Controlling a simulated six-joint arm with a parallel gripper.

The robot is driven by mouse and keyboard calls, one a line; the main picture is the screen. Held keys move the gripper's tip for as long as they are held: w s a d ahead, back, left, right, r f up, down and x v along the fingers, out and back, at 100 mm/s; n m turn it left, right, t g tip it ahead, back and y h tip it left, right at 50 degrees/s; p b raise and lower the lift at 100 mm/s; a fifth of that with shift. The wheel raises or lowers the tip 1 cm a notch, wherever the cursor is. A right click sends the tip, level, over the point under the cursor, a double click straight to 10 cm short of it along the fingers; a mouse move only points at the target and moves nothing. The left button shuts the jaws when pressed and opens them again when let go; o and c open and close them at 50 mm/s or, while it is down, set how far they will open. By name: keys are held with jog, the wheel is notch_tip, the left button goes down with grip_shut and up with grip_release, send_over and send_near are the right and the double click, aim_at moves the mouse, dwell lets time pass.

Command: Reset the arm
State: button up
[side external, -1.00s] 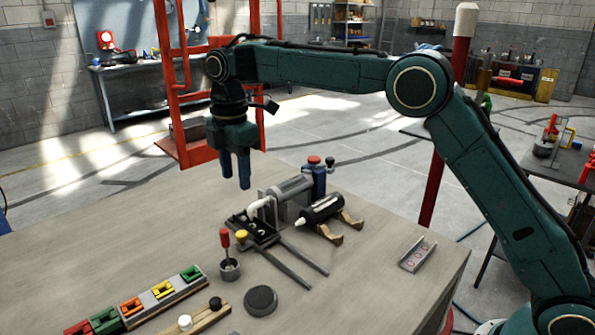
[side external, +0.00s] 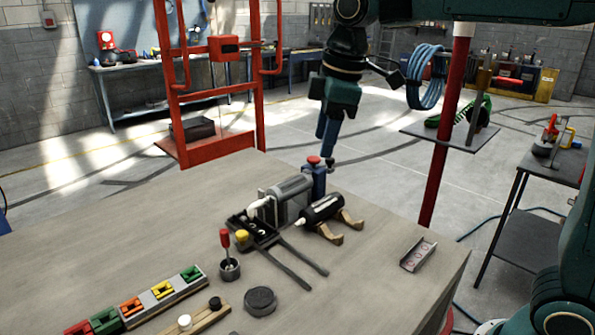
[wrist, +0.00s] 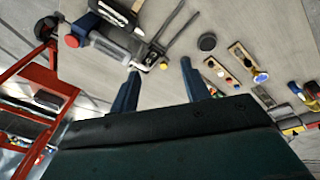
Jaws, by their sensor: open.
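My gripper (side external: 328,140) is raised above the far edge of the workbench (side external: 130,220), behind the blue device with a red knob (side external: 314,172). In the wrist view its two blue fingers (wrist: 160,82) stand apart with nothing between them. In the side view the fingers overlap, and their tips are close to the red knob in the picture; I cannot tell the true distance. My forearm runs out of the top of the side view.
On the bench are a grey cylinder machine (side external: 291,198), a black tube on a wooden cradle (side external: 322,208), a red-handled tool in a cup (side external: 229,268), a dark disc (side external: 260,300) and a row of coloured blocks (side external: 131,305). A red frame (side external: 255,100) stands behind.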

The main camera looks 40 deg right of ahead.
jog(key=s+d+f+m+t, duration=0.1)
jog(key=s+d+f+m, duration=0.1)
jog(key=s, duration=0.5)
jog(key=s+d+f+m+t, duration=0.1)
jog(key=s+d+f+m, duration=0.1)
jog(key=s, duration=0.5)
jog(key=s+d+f+m+t, duration=0.1)
jog(key=s+d+f+m, duration=0.1)
jog(key=s+m, duration=0.4)
jog(key=shift+s+f, duration=0.65)
jog(key=shift+s, duration=0.4)
